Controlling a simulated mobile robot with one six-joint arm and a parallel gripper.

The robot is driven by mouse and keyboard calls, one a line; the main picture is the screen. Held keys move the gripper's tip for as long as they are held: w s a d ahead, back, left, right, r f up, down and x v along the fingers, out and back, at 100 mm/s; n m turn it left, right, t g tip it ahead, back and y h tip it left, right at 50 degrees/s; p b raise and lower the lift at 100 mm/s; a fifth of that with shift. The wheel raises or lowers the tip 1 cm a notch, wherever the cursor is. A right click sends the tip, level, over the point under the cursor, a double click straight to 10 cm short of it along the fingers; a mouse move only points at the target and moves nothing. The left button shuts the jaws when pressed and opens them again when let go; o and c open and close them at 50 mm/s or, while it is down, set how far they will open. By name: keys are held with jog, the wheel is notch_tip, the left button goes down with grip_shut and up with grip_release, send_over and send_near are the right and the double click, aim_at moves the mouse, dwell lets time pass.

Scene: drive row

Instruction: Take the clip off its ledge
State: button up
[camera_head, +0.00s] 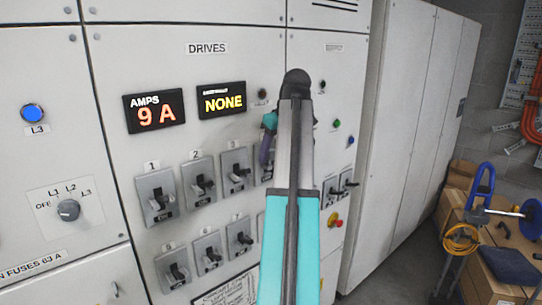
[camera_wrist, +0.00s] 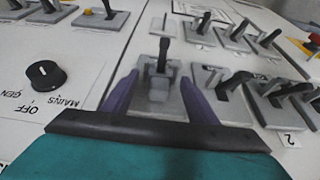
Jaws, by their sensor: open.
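My gripper (camera_head: 264,152) hangs in front of the drives panel in the head view, partly behind my own arm. In the wrist view my gripper (camera_wrist: 160,84) shows two purple fingers, spread apart and empty. A grey switch (camera_wrist: 162,78) with a dark upright lever shows between and beyond the fingers; I cannot tell whether they touch it. I cannot make out the clip or its ledge in either view. My arm hides part of the panel to the right of the switch marked 3 (camera_head: 235,172).
The drives panel bears two rows of lever switches (camera_head: 155,196) under lit displays (camera_head: 154,110). A dark rotary knob (camera_wrist: 45,75) is left of the fingers. A red button (camera_head: 334,219) is right of my arm.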

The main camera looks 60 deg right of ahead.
aim_at(273, 158)
dwell(0.4)
jog(key=c, duration=1.1)
jog(key=shift+r, duration=0.1)
jog(key=shift+c, duration=0.3)
jog(key=shift+r+b, duration=0.95)
jog(key=shift+r, duration=0.6)
jog(key=shift+a+r, duration=0.1)
jog(key=s+a+r+p, duration=0.1)
jog(key=s+a+p, duration=0.1)
jog(key=a, duration=1.3)
jog(key=shift+s+a+r, duration=0.2)
jog(key=shift+s+r, duration=0.1)
jog(key=shift+s, duration=0.2)
